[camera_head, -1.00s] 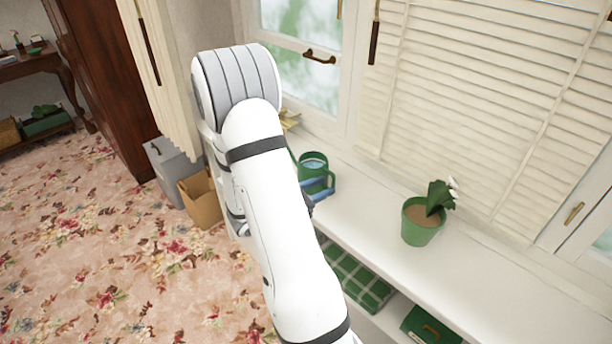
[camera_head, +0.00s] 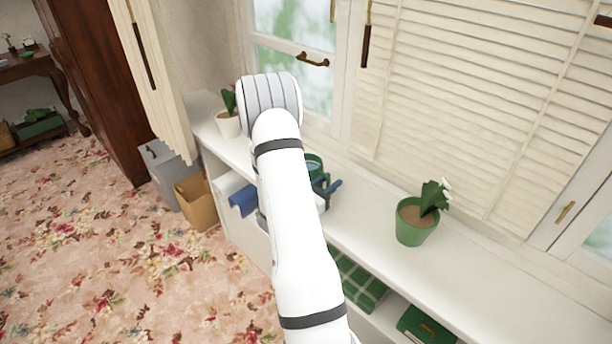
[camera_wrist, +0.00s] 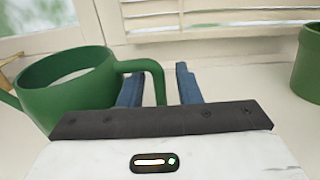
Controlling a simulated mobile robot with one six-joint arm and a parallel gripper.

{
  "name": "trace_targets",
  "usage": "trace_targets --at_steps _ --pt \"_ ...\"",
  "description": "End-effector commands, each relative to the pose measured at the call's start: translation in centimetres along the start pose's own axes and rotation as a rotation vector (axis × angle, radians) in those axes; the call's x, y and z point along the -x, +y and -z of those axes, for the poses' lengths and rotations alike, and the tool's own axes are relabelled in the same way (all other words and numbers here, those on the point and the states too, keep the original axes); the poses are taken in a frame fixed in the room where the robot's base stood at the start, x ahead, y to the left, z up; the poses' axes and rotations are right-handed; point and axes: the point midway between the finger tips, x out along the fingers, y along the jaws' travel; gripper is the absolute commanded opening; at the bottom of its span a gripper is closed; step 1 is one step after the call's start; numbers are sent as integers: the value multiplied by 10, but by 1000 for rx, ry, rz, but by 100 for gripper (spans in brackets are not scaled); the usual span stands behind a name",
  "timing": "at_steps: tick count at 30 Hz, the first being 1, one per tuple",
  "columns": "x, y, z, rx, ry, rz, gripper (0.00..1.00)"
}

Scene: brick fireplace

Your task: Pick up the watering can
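The green watering can (camera_head: 314,163) stands on the white window shelf, mostly hidden behind my arm in the head view. In the wrist view the watering can (camera_wrist: 70,90) fills the left side, its round opening facing up and its handle pointing right. My gripper (camera_wrist: 160,85) is open. Its two blue fingers are apart, and the downward part of the handle shows between them. I cannot tell whether either finger touches the handle. In the head view my gripper (camera_head: 326,187) is beside the can, partly hidden by my arm.
A green pot with a plant (camera_head: 413,222) stands to the right on the shelf (camera_head: 475,265). A white pot (camera_head: 228,124) stands at the left end. The window and blinds (camera_head: 470,100) rise behind. Shelf between can and green pot is clear.

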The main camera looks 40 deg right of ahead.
Motion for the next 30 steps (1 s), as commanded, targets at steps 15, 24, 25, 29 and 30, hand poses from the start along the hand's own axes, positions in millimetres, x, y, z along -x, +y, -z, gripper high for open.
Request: trace_targets --at_steps 15,24,25,29,30 --pt "0 0 0 0 1 1 5" --pt "-1 -1 0 0 1 2 0" --pt "-1 -1 0 0 1 2 0" --pt "-1 -1 0 0 1 2 0" --pt "-1 0 -1 -3 -2 2 0"
